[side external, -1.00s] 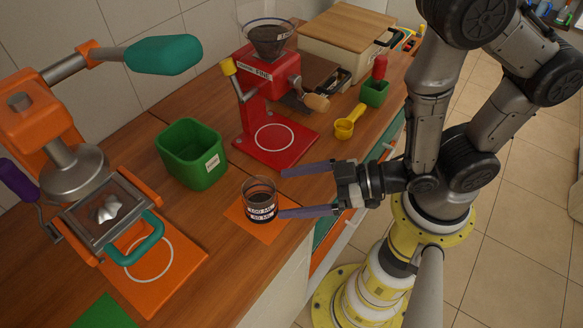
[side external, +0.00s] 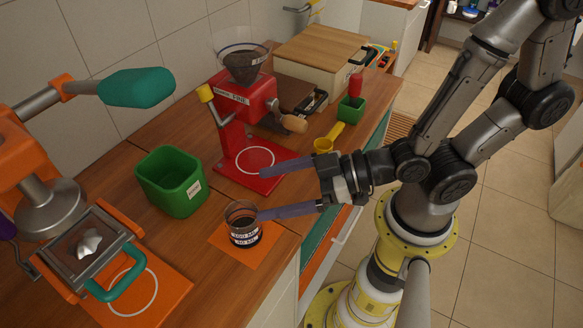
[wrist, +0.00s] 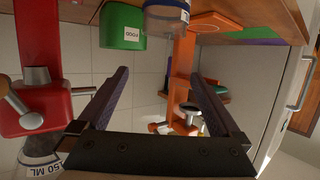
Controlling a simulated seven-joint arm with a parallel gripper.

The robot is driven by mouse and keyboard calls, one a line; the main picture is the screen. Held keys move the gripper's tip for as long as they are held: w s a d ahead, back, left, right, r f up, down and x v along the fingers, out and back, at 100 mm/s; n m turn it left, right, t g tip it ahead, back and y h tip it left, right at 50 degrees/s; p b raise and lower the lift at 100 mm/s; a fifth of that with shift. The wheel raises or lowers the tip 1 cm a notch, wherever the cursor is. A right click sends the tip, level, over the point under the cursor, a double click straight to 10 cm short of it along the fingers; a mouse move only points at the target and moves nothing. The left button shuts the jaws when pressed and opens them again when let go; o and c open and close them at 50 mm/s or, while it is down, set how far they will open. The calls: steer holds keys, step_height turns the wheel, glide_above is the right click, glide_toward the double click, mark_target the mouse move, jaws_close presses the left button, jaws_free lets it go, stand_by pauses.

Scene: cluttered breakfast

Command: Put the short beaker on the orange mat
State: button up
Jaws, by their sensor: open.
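The short beaker (side external: 243,228) is clear glass with dark contents and a white-lettered band. It stands upright on the orange mat (side external: 266,243) near the counter's front edge. My gripper (side external: 261,193) is open and empty, to the right of and a little above the beaker. The lower finger's tip overlaps the beaker's right rim in the side view; I cannot tell whether it touches. In the wrist view the beaker (wrist: 167,18) is at the top, cut by the frame, beyond the open fingers of my gripper (wrist: 163,78).
A green bin (side external: 171,183) stands behind the beaker to the left. An orange press (side external: 90,245) is at left. A red grinder (side external: 240,130) stands behind my gripper. A yellow scoop (side external: 328,139) and small green box (side external: 350,112) are farther right.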

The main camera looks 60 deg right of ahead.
steer(key=w+d+r+m+g+h, duration=0.25)
steer(key=d+r+h, duration=0.2)
steer(key=d, duration=0.35)
steer(key=s+d+r+m+g+h, duration=0.3)
steer(key=s+d+r+m+g, duration=0.1)
steer(key=s+d, duration=0.5)
steer(key=shift+s+r, duration=0.25)
steer(key=shift+r, duration=0.25)
